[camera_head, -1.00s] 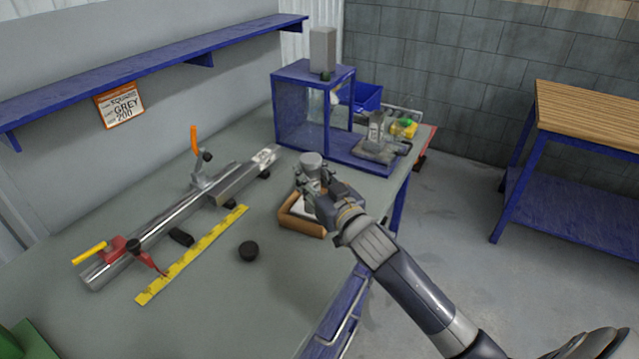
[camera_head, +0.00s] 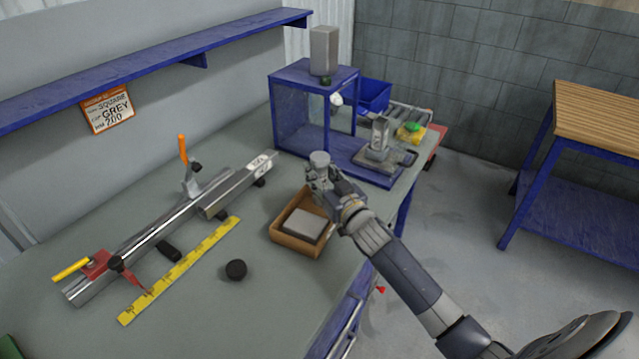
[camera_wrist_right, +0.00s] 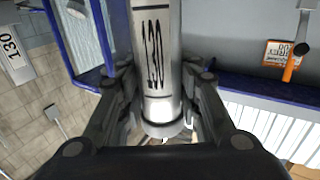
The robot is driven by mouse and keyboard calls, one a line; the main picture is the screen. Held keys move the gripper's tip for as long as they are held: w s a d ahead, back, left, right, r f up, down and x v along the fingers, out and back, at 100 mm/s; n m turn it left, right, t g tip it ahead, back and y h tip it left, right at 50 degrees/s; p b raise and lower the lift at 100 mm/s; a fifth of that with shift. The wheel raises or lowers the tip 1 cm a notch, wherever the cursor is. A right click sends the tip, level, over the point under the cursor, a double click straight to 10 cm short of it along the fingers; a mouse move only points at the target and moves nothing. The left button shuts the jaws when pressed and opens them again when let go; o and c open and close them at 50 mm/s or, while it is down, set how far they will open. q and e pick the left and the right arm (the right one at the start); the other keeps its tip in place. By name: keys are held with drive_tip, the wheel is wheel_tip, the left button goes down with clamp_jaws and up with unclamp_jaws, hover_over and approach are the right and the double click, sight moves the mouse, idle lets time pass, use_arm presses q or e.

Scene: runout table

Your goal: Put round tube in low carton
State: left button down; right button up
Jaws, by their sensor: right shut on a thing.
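My right gripper (camera_head: 322,180) is shut on the round tube (camera_head: 320,159), a grey cylinder whose top end shows above the fingers. In the right wrist view the tube (camera_wrist_right: 155,50) carries the black number 130, and the right gripper's fingers (camera_wrist_right: 158,95) stand on both sides of it. The low carton (camera_head: 283,240) is a shallow brown open box on the table, just left of and in front of the gripper. A flat grey block (camera_head: 304,225) lies inside it. The tube is held beyond the carton's back right corner, apart from it. The left gripper is not in view.
A long metal rail with clamps (camera_head: 160,230), a yellow ruler (camera_head: 180,270) and a black puck (camera_head: 236,270) lie left. Table around the puck is clear.

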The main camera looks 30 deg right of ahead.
wheel_tip(320, 180, down, 3)
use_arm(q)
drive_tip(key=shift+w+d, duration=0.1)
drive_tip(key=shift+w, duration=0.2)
use_arm(e)
drive_tip(key=shift+f, duration=0.2)
drive_tip(key=o, duration=1.1)
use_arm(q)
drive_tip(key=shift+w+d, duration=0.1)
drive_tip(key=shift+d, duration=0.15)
use_arm(e)
drive_tip(key=shift+r, duration=0.1)
